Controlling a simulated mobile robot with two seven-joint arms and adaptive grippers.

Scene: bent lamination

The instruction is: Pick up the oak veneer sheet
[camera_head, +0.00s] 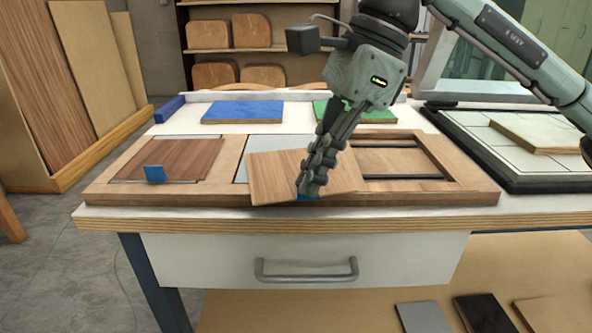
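The oak veneer sheet (272,176) is a light brown wood-grain sheet at the middle of the wooden tray (222,172). It sits askew over the middle compartment, and its near edge overlaps the tray's front rim. My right gripper (309,188) reaches down from above and looks shut on the sheet's blue tab (308,197) at the near edge. The fingers hide part of the tab and sheet. Whether the sheet is fully clear of the tray is hard to tell. My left gripper is not in view.
A darker reddish-brown sheet (172,158) with a blue tab (155,174) lies in the left compartment. The right compartment (395,160) holds dark strips. Blue (243,112) and green (372,115) pads lie behind. A black-edged press bed (480,140) stands at right.

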